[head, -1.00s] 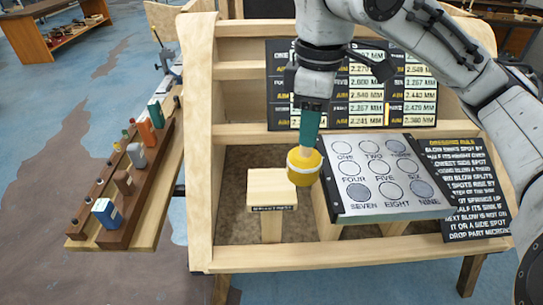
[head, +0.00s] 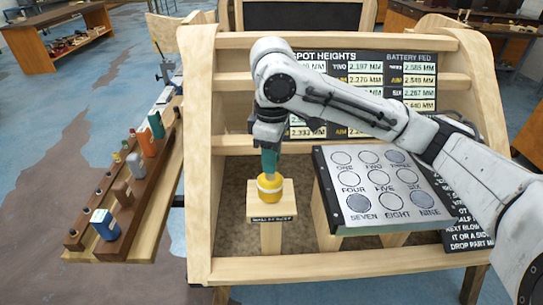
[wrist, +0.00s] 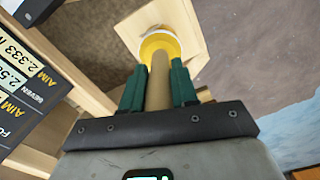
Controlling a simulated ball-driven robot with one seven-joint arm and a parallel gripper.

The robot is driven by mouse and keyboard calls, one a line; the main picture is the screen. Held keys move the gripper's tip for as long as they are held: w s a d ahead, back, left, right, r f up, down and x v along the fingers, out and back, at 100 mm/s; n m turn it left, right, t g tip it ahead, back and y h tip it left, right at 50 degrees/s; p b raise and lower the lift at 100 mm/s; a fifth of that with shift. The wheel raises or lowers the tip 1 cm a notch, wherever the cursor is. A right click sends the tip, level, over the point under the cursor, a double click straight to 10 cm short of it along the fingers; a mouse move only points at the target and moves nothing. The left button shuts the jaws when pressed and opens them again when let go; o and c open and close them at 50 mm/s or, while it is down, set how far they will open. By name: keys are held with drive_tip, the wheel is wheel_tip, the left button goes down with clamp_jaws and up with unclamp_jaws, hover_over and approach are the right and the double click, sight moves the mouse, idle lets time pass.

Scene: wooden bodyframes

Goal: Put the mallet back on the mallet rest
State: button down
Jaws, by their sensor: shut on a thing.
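The mallet has a yellow head (head: 270,187) and a wooden handle (wrist: 158,82). In the head view its head is at the top of the mallet rest (head: 271,216), a small wooden block with a dark label on a post. The head appears to touch the block's top, though a small gap cannot be ruled out. My gripper (head: 269,165) points down above the rest, its green fingers shut on the handle. In the wrist view my gripper (wrist: 158,85) has one finger on each side of the handle, and the yellow head lies beyond, over the pale block.
A tilted grey plate (head: 385,190) with numbered circles stands right of the rest. A board of spot heights (head: 370,75) is behind. A wooden rack (head: 120,200) with several coloured blocks is at the left. A wooden frame rail (head: 340,268) runs along the front.

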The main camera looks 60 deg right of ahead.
drive_tip(key=shift+f, duration=0.15)
drive_tip(key=c, duration=0.9)
unclamp_jaws()
drive_tip(key=shift+f, duration=0.1)
drive_tip(key=shift+o, duration=0.2)
wheel_tip(320, 180, up, 12)
drive_tip(key=shift+r, duration=0.2)
